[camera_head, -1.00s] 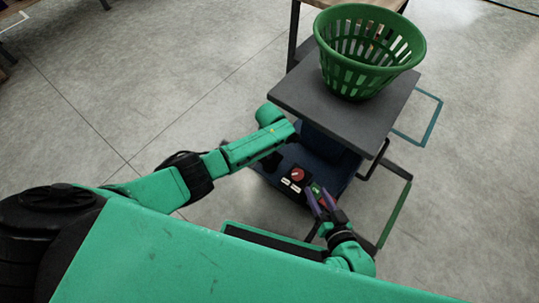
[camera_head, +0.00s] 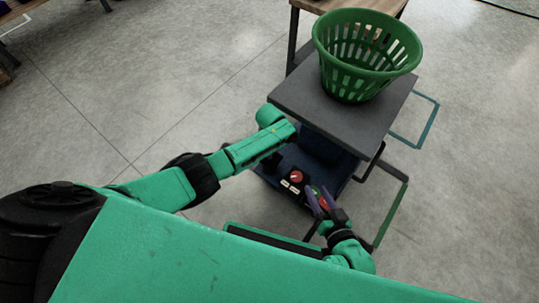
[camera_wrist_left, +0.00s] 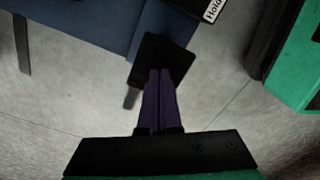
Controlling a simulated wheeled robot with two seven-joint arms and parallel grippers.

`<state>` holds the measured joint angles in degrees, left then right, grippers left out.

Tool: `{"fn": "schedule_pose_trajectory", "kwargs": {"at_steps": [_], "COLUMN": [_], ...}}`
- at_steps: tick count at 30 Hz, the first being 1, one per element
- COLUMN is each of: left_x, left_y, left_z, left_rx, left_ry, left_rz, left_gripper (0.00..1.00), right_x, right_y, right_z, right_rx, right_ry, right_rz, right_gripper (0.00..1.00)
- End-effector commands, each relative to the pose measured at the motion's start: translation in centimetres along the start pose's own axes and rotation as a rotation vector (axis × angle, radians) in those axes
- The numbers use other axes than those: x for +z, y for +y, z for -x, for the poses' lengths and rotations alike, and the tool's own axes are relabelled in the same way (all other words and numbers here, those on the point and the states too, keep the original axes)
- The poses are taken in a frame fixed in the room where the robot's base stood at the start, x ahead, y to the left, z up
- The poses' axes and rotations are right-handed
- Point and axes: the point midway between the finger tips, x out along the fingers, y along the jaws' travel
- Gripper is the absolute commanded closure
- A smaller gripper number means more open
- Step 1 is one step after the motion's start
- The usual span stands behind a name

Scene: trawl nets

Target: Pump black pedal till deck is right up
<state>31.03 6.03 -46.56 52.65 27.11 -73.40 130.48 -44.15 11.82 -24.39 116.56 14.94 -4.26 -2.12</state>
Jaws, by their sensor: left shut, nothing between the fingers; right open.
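The black pedal (camera_wrist_left: 168,60) is in the left wrist view, beside a blue housing. My left gripper (camera_wrist_left: 160,72) is shut and empty, its purple fingertips overlapping the pedal; I cannot tell whether they touch it. In the head view my left arm reaches to the lift's left side, and the pedal cannot be made out there. The dark grey deck (camera_head: 300,105) lies flat above the blue base (camera_head: 330,168). My right gripper (camera_head: 317,201) is open and empty in front of the control panel, partly covering it.
A green slatted basket (camera_head: 345,82) stands on the deck. The panel carries a red knob (camera_head: 296,176), white labels and coloured buttons. A wooden table (camera_head: 326,5) stands behind the deck. Floor at the left is clear.

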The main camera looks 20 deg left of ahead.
Motion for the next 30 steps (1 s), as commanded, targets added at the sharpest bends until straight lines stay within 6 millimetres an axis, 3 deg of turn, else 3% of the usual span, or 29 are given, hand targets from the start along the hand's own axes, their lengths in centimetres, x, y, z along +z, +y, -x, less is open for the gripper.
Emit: {"fn": "schedule_pose_trajectory", "kwargs": {"at_steps": [16,30], "left_x": [0.0,0.0], "left_y": [0.0,-0.1], "left_z": [-3.5,0.3], "left_rx": [0.000,-0.002], "left_ry": [0.000,-0.001], "left_rz": [-0.001,0.000], "left_gripper": [1.00,1.00], "right_x": [2.6,-1.0], "right_y": [1.1,-0.4], "right_z": [-1.1,0.5], "right_rx": [0.000,0.000], "right_ry": [0.000,0.000], "right_rz": [0.000,0.000], "right_gripper": [0.50,0.50]}}
